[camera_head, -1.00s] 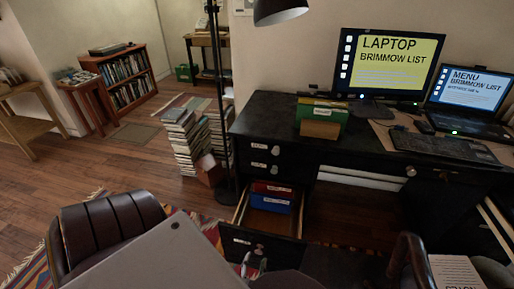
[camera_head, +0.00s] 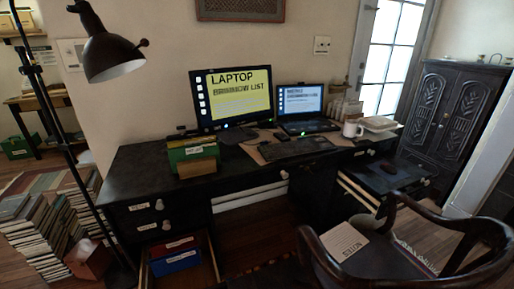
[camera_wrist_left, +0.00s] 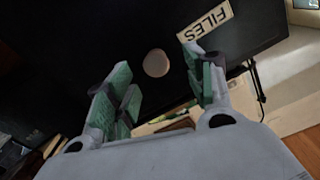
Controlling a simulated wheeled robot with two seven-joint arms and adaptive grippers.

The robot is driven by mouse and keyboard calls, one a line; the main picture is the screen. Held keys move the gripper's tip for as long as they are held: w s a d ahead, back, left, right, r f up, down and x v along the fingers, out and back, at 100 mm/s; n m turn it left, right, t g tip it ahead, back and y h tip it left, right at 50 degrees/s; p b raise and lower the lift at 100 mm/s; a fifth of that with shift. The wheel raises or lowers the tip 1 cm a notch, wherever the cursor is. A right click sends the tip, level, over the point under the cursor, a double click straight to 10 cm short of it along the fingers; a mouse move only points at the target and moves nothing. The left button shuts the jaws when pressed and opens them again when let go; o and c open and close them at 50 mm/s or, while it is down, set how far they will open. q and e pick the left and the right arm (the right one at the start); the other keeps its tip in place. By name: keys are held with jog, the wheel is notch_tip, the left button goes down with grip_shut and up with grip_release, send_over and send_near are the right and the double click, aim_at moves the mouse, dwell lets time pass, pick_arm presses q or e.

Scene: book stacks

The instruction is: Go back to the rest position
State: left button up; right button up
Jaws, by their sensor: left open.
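My left gripper (camera_wrist_left: 158,82) shows only in the left wrist view. Its two green-padded fingers are spread open with nothing held between them. Beyond the fingertips is a dark drawer front with a pale round knob (camera_wrist_left: 156,62) and a tilted label reading FILES (camera_wrist_left: 206,21). The knob appears between the fingers; I cannot tell how far off it is. Neither gripper shows in the head view. My right gripper is out of sight.
The black desk (camera_head: 136,171) has an open drawer at lower left holding a red and a blue box (camera_head: 175,262). A floor lamp (camera_head: 108,55) and book stacks (camera_head: 40,235) stand left. A wooden chair (camera_head: 325,262) fills the lower right. A dark cabinet (camera_head: 440,120) stands behind.

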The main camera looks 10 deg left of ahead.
pick_arm(q)
jog(key=shift+w+d+x, duration=0.1)
jog(key=shift+d+x, duration=0.1)
jog(key=shift+x, duration=1.4)
jog(key=shift+w+d+x, duration=0.1)
jog(key=shift+d+x, duration=0.05)
jog(key=shift+x, duration=1.5)
jog(key=shift+s+r, duration=0.1)
jog(key=shift+s, duration=0.05)
